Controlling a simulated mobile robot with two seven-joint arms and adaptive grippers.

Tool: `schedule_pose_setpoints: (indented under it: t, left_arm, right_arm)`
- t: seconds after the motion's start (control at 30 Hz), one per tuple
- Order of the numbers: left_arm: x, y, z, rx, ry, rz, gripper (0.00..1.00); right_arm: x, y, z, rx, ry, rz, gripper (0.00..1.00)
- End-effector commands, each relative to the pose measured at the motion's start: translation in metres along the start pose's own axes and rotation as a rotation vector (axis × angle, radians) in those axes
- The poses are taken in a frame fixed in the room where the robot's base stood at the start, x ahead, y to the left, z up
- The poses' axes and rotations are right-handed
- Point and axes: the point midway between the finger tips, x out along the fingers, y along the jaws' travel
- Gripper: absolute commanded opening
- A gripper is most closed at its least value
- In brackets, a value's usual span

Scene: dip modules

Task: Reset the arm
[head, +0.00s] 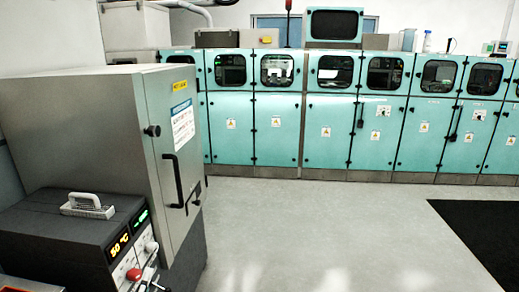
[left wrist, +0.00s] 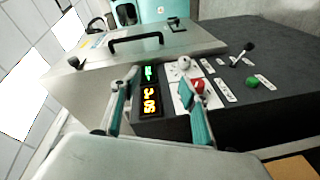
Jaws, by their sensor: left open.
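The dark control box (head: 75,235) carries a lit display reading 50 °C (head: 119,246) and a red knob (head: 134,274). In the left wrist view the red knob (left wrist: 197,86) shows close beside the right finger; I cannot tell whether they touch. My right gripper is in neither view.
A grey oven-like cabinet (head: 110,130) with a black door handle (head: 173,180) stands behind the control box. A white handle (head: 88,206) sits on the box. Teal cabinets (head: 330,130) line the back wall. The grey floor (head: 300,230) is clear, with a black mat (head: 485,235) at right.

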Motion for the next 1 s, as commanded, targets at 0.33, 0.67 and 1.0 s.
schedule_pose_setpoints:
  t: [0.33, 0.67, 1.0]
  left_arm:
    - [-0.087, 0.019, 0.098, 0.493, -0.232, 0.282, 0.45]
    - [-0.178, -0.086, 0.163, 1.077, -0.534, 0.195, 0.45]
    - [-0.234, -0.174, 0.148, 1.42, -0.716, -0.006, 0.45]
  right_arm:
    - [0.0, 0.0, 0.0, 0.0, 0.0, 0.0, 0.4]
    - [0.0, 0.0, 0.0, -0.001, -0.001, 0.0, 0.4]
    - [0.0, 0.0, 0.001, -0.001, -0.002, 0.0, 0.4]
